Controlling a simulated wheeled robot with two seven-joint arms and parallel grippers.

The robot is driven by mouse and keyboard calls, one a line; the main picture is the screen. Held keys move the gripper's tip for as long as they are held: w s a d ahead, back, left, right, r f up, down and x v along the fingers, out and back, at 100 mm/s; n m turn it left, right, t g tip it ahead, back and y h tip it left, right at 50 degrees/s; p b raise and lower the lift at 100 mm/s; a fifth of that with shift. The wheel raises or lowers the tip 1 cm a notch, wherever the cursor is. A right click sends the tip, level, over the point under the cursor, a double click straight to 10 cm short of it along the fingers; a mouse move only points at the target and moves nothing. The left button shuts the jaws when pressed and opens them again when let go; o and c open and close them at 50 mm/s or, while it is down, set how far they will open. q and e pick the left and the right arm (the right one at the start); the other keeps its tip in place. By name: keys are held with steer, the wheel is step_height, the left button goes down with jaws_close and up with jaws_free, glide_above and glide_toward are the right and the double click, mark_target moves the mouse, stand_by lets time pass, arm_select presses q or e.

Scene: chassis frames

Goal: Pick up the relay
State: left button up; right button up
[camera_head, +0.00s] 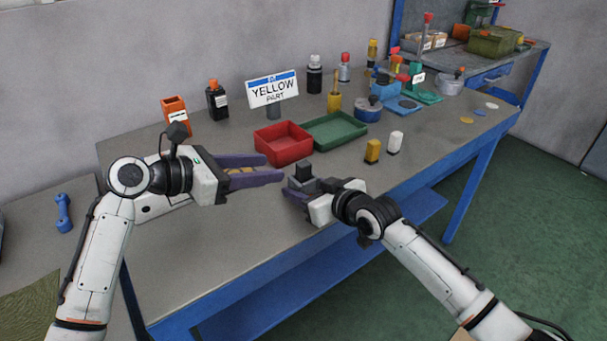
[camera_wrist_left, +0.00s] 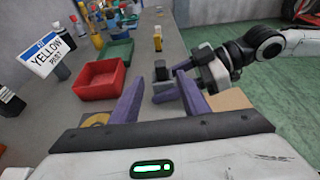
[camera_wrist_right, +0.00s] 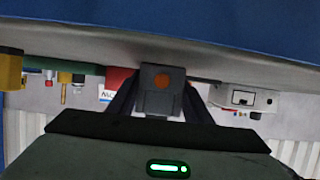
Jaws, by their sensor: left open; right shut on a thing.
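A dark grey block (camera_head: 303,171) is in my right gripper (camera_head: 297,188), above the table's front edge. I take it to be the relay. In the right wrist view the block (camera_wrist_right: 154,92) stands between both fingers and shows a round orange spot. It also shows in the left wrist view (camera_wrist_left: 161,73). My left gripper (camera_head: 277,168) is open and empty, a little left of the block with its fingers pointing toward it. A yellow disc (camera_wrist_left: 96,119) shows beyond the left gripper's finger in the left wrist view, apparently on the table.
A red tray (camera_head: 284,152) and a green tray (camera_head: 336,141) lie behind the grippers. A "YELLOW PART" sign (camera_head: 272,90) stands behind them. Small yellow (camera_head: 372,151) and white (camera_head: 395,143) pieces stand to the right.

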mark_target(298, 167)
arm_select(q)
steer(key=x, duration=0.9)
steer(key=shift+w+d+f, duration=0.1)
steer(key=shift+f, duration=0.05)
jaws_close()
